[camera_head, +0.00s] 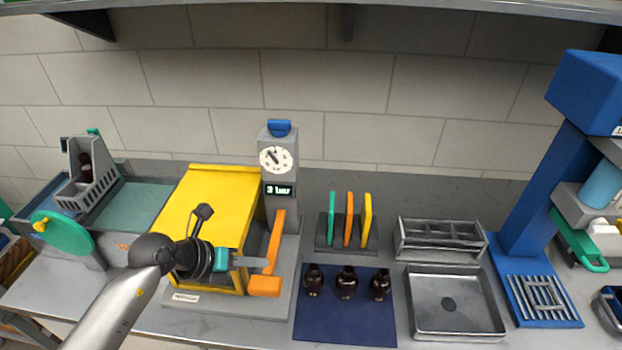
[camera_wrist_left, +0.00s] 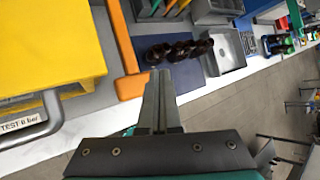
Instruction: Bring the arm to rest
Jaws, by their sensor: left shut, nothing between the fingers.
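My left gripper (camera_head: 262,262) is shut and empty in the head view, in front of the yellow box machine (camera_head: 205,210) and beside the lower end of its orange handle (camera_head: 265,284). I cannot tell whether it touches the handle. In the left wrist view the closed fingers (camera_wrist_left: 157,88) point toward the bench, with the orange handle (camera_wrist_left: 130,85) to their left. Three dark amber bottles (camera_head: 346,284) stand in a row on a dark blue mat (camera_head: 345,329). They also show beyond the fingertips in the left wrist view (camera_wrist_left: 180,51). My right gripper is not in view.
A gauge column (camera_head: 277,165) stands behind the handle. A rack of coloured plates (camera_head: 348,225), a metal divided tray (camera_head: 440,240), a square basin (camera_head: 452,305) and a blue press (camera_head: 540,200) are to the right. A green-wheeled machine (camera_head: 65,235) is at left.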

